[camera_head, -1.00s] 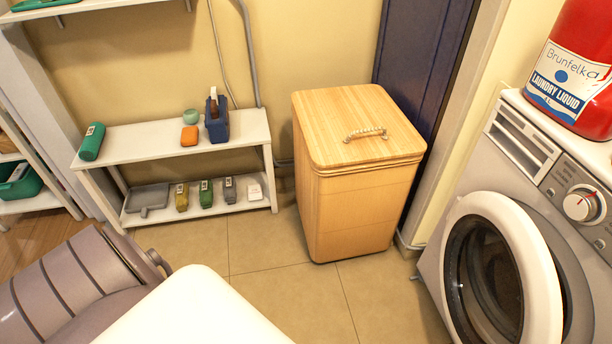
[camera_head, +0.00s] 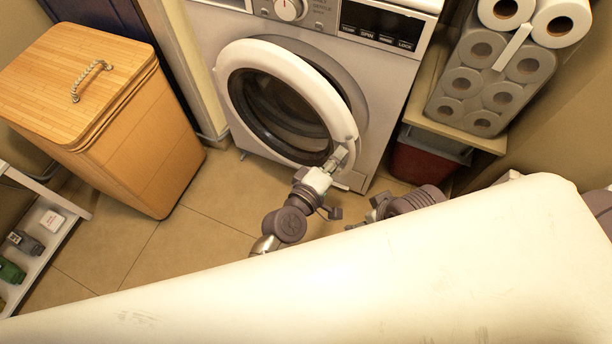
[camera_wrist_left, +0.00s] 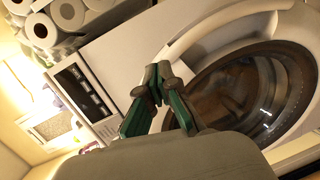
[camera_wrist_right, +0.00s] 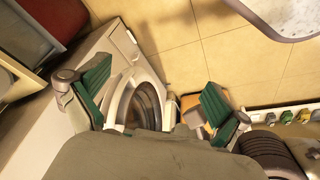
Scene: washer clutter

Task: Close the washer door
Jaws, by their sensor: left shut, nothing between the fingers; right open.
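The white washer (camera_head: 385,75) stands at the back centre of the head view. Its round white-rimmed door (camera_head: 243,52) appears ajar, with the grey surround showing behind its upper right edge. The door rim also shows in the left wrist view (camera_wrist_left: 215,32). My left gripper (camera_head: 340,156) is shut and empty, at the lower right edge of the door; I cannot tell if it touches. Its fingertips (camera_wrist_left: 161,78) are together in the left wrist view. My right gripper (camera_wrist_right: 150,95) is open and empty, with the washer beyond its fingers. In the head view, it is partly hidden by my body.
A wooden hamper (camera_head: 130,150) stands left of the washer. A shelf with paper rolls (camera_head: 490,85) and a dark red bin (camera_head: 420,160) stand to the right. Tiled floor (camera_head: 200,235) is free between the hamper and my left arm.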

